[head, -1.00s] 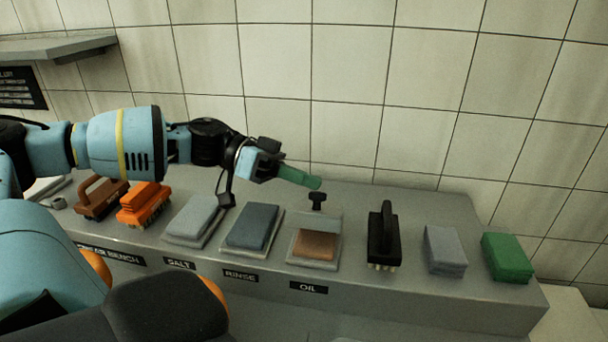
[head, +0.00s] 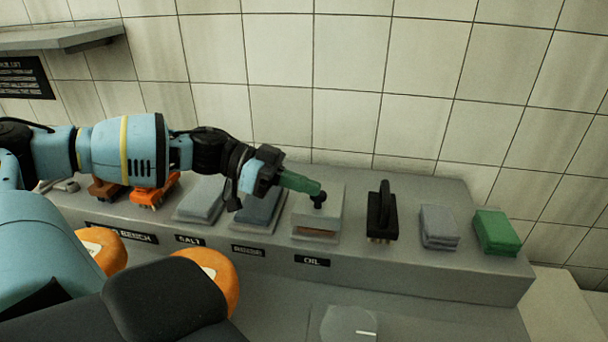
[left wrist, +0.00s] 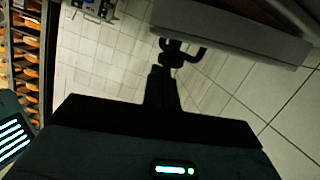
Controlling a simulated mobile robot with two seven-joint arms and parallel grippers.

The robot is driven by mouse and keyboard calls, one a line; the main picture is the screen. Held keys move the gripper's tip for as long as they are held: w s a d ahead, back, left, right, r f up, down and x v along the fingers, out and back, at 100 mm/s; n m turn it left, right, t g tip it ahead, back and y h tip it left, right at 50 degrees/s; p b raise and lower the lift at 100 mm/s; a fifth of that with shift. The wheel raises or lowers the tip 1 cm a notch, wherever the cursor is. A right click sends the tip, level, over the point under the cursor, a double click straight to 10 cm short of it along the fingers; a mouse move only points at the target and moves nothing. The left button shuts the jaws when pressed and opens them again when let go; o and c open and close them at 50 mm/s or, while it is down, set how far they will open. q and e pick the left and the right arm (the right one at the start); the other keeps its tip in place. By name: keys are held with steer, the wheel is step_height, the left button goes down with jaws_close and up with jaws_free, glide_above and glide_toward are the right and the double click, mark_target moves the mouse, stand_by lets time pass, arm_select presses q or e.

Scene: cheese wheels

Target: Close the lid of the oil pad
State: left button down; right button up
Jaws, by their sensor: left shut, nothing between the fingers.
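The oil pad stands on the bench above the OIL label (head: 312,261). Its pale grey lid (head: 330,212) has a black knob (head: 319,201) and covers most of the pad in this view. A thin brown strip of the pad (head: 315,233) shows below the lid's front edge, so the lid is not flat on it. My left gripper (head: 319,189), with green fingers, is shut and empty. Its fingertips are at the knob from behind and above; whether they touch it I cannot tell. The left wrist view is mostly dark and does not show the pad clearly. My right gripper is out of view.
Left of the oil pad are a dark grey pad (head: 258,210) and a lighter one (head: 203,200). An orange brush (head: 154,190) is farther left. Right of it stand a black brush (head: 382,215), a grey block (head: 438,227) and a green block (head: 495,232). A tiled wall (head: 420,100) is behind.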

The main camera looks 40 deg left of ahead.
arm_select(q)
steer(key=shift+s+d+f, duration=0.1)
steer(key=shift+s+f, duration=0.05)
steer(key=shift+f, duration=0.3)
steer(key=shift+s+d+f, duration=0.1)
steer(key=shift+s+f, duration=0.05)
steer(key=shift+f, duration=0.25)
steer(key=shift+s+f, duration=0.1)
steer(key=shift+f, duration=0.25)
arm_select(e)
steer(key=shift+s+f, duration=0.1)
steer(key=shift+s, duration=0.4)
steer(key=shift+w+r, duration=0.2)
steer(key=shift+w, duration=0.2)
